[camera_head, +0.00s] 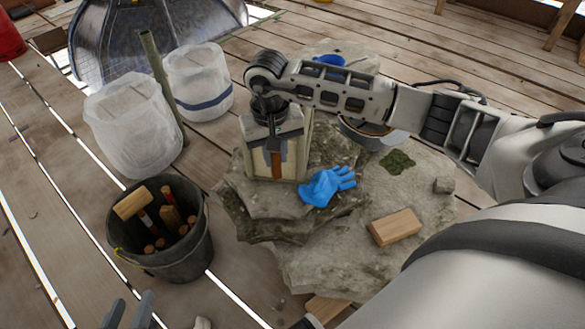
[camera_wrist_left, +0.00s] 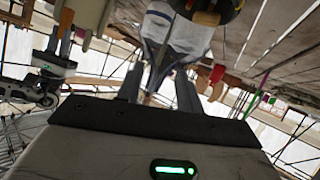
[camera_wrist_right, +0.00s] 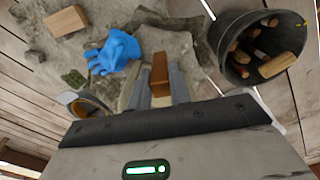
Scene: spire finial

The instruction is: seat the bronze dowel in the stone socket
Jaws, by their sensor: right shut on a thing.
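My right gripper (camera_head: 277,152) points down over the rock slab and is shut on a brown, bar-shaped bronze dowel (camera_head: 276,167). The dowel also shows between the fingers in the right wrist view (camera_wrist_right: 159,73). A pale upright block (camera_head: 260,163), apparently the stone socket, stands at the gripper. The gripper hides much of it, and its opening does not show. I cannot tell whether the dowel is in front of it or inside it. My left gripper (camera_head: 129,312) is empty, fingers apart, low at the left of the head view, and its fingers show in the left wrist view (camera_wrist_left: 158,90).
A blue glove (camera_head: 326,186) lies on the rough rock (camera_head: 335,235) beside the block. A wooden block (camera_head: 396,227) lies further right. A dark bucket (camera_head: 160,245) of tools stands left, with two pale wrapped tubs (camera_head: 133,127) behind. Plank floor is clear at far left.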

